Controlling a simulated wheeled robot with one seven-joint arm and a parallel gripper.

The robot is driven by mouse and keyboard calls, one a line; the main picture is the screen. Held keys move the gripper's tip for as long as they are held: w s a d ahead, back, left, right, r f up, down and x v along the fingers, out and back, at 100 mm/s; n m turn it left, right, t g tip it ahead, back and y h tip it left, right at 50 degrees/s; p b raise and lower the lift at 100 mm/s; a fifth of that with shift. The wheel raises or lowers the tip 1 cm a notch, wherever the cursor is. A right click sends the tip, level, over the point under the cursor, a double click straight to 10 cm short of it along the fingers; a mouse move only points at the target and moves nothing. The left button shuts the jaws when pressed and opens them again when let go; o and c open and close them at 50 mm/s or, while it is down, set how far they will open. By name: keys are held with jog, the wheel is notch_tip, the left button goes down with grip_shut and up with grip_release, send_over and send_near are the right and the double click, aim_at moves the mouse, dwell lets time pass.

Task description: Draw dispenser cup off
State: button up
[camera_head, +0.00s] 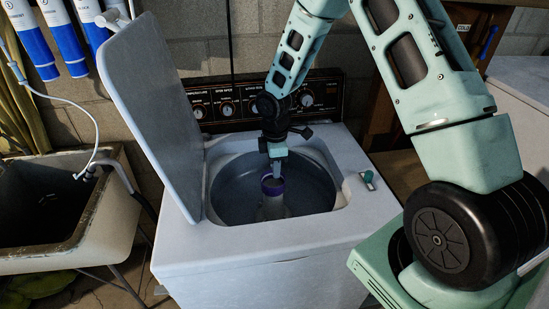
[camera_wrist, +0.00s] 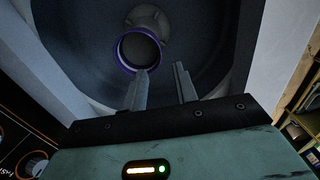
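The dispenser cup (camera_head: 272,186) has a purple rim and sits on top of the pale agitator post (camera_head: 272,208) in the middle of the washer tub. In the wrist view the cup's purple rim (camera_wrist: 119,57) is a ring around a dark opening. My gripper (camera_head: 277,170) points down into the tub at the cup. In the wrist view my gripper (camera_wrist: 161,69) has its two fingers apart with nothing between them. The left finger's tip overlaps the near edge of the rim; I cannot tell whether it touches. The right finger is clear, right of the rim.
The washer's lid (camera_head: 150,105) stands open on the left. The control panel (camera_head: 250,100) with knobs is behind the tub. A small green-and-white item (camera_head: 367,178) is on the washer top at right. A worn sink (camera_head: 105,205) stands to the left. The tub wall surrounds my gripper.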

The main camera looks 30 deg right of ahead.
jog(key=b, duration=0.8)
send_near(275, 185)
jog(key=s+a+f, duration=0.2)
jog(key=s+f, duration=0.2)
jog(key=shift+s+a+f, duration=0.2)
jog(key=shift+s+a, duration=0.1)
jog(key=shift+a, duration=0.1)
jog(key=shift+r+p, duration=0.35)
jog(key=shift+p, duration=0.2)
grip_shut()
jog(key=shift+r, duration=0.1)
jog(key=shift+s+r+p, duration=0.1)
jog(key=shift+r+p, duration=0.35)
jog(key=shift+p, duration=0.15)
jog(key=shift+r, duration=0.1)
jog(key=shift+r+p, duration=2.45)
jog(key=shift+r, duration=0.4)
